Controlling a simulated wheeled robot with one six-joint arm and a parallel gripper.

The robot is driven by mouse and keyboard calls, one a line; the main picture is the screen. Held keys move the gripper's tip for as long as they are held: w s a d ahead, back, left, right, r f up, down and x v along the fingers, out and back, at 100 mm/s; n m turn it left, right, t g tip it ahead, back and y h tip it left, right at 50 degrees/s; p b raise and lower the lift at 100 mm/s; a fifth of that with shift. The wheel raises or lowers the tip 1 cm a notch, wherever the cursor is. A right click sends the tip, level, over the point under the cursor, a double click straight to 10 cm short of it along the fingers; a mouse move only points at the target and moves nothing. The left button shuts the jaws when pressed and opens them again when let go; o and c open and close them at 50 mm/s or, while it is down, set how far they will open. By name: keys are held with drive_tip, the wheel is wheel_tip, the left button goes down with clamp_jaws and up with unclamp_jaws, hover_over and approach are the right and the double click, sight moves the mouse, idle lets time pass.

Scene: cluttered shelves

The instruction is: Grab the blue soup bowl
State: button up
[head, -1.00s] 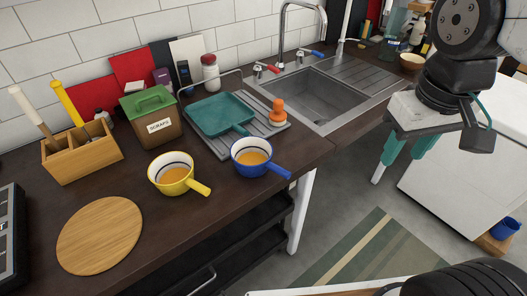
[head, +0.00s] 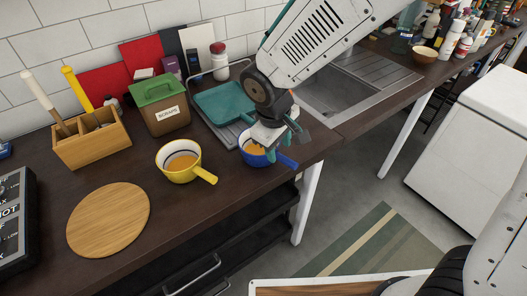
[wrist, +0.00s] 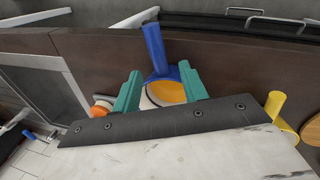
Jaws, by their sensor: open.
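The blue soup bowl (head: 256,159) sits on the dark counter near its front edge, with orange soup inside and its handle pointing right toward the edge. My gripper (head: 277,148) is right over the bowl in the head view and hides part of it. In the wrist view my gripper (wrist: 160,84) is open, with one teal finger on each side of the bowl (wrist: 187,72). The orange soup shows between the fingers, and the blue handle (wrist: 155,48) points away past them. I cannot tell whether the fingers touch the bowl.
A yellow bowl (head: 179,163) with a handle stands close on the left. A teal pan (head: 223,103) lies behind on the drainer. A scraps bin (head: 160,107), wooden caddy (head: 93,144) and round board (head: 108,219) are farther left. The sink (head: 340,92) is at right.

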sight(280, 155)
drive_tip(key=f, duration=0.5)
drive_tip(key=shift+w+d, duration=0.35)
drive_tip(key=shift+d, duration=0.05)
clamp_jaws()
drive_tip(key=shift+r, duration=0.1)
